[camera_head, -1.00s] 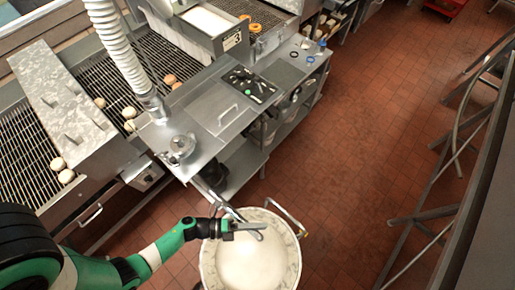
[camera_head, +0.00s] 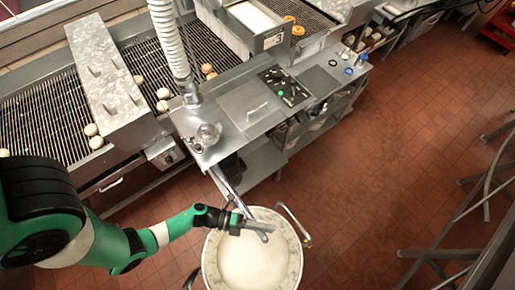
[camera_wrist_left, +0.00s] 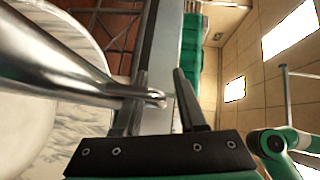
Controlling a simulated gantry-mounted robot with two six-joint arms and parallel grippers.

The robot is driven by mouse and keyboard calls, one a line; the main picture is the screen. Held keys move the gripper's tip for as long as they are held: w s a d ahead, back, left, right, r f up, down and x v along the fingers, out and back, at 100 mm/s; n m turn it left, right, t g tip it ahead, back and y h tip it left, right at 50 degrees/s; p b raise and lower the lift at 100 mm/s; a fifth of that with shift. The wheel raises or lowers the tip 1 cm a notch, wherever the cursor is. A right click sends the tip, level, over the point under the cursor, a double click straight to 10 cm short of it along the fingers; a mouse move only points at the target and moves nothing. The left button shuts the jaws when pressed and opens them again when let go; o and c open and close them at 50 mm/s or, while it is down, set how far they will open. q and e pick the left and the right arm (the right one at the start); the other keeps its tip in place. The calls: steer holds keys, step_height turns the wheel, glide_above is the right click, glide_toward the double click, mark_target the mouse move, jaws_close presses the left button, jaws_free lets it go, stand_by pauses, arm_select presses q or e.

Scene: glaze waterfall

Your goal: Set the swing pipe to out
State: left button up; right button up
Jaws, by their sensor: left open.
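The swing pipe (camera_head: 226,187) is a steel tube that slopes from the counter's front edge down to the rim of a white bucket (camera_head: 207,262). In the left wrist view a shiny steel tube (camera_wrist_left: 60,58), apparently this pipe, comes in from the left. Its narrow end lies across the left finger, partly in the gap between the fingers. My left gripper (camera_head: 262,231) is over the bucket, beside the pipe's lower end. In the wrist view the left gripper (camera_wrist_left: 162,100) is open, its fingers apart. I cannot tell whether it touches the pipe. My right gripper is not in view.
The steel counter (camera_head: 222,142) stands behind the bucket, with a ribbed white hose (camera_head: 170,40) coming down to it. Wire conveyors (camera_head: 45,115) with doughnuts run at the left. The bucket has a bent metal handle (camera_head: 295,222).

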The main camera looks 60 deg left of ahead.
mark_target(245, 209)
arm_select(q)
steer(key=shift+a, duration=0.1)
steer(key=v, duration=0.3)
steer(key=shift+v, duration=0.75)
steer(key=f+v, duration=0.1)
steer(key=v, duration=0.5)
steer(key=shift+s+a+r, duration=0.2)
steer(key=shift+s+r, duration=0.25)
steer(key=shift+r, duration=0.1)
